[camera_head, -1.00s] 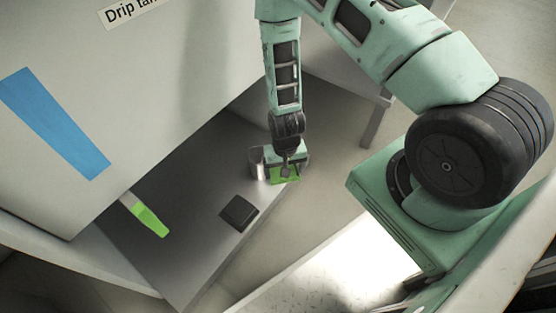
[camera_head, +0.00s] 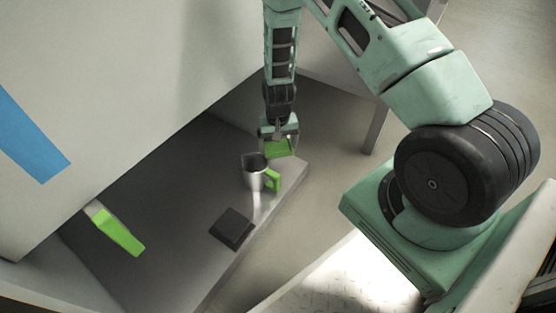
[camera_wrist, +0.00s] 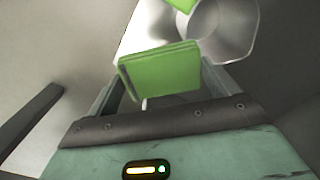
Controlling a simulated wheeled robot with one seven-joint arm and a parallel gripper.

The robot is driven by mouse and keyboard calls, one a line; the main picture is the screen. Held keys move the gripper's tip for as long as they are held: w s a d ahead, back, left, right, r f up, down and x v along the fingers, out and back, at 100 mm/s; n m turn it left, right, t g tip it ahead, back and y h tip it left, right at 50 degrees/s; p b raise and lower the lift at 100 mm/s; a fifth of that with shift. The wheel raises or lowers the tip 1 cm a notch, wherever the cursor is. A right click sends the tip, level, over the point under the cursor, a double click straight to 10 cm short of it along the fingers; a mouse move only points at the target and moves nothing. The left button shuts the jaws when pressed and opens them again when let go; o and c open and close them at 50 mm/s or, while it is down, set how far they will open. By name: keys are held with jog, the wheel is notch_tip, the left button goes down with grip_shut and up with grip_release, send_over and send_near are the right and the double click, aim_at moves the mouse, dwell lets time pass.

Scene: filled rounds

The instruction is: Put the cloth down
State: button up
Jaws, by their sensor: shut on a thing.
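The cloth is a green folded pad (camera_head: 280,148) held between my gripper's fingers (camera_head: 279,138), above the far right part of the grey shelf (camera_head: 180,190). In the wrist view the green cloth (camera_wrist: 160,70) sits across the finger ends, its folded layers showing at the left edge. My gripper (camera_wrist: 158,80) is shut on it. The cloth looks clear of the shelf, but its height is hard to tell. A metal mug (camera_head: 254,170) with a green handle stands just in front of it, and shows beyond the cloth in the wrist view (camera_wrist: 222,28).
A dark square pad (camera_head: 232,228) lies near the shelf's right edge. A green-handled tool (camera_head: 120,233) lies at the left, partly under the large white housing (camera_head: 130,80) with a blue stripe. Bare shelf lies between tool and pad.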

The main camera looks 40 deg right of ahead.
jog(key=w+d+f+b, duration=0.1)
jog(key=w+d+b, duration=0.2)
jog(key=w, duration=0.1)
jog(key=b, duration=0.2)
send_near(278, 162)
jog(key=shift+s+f, duration=0.1)
notch_tip(278, 162, down, 6)
jog(key=b, duration=0.4)
jog(key=shift+b, duration=0.35)
jog(key=shift+d, duration=0.1)
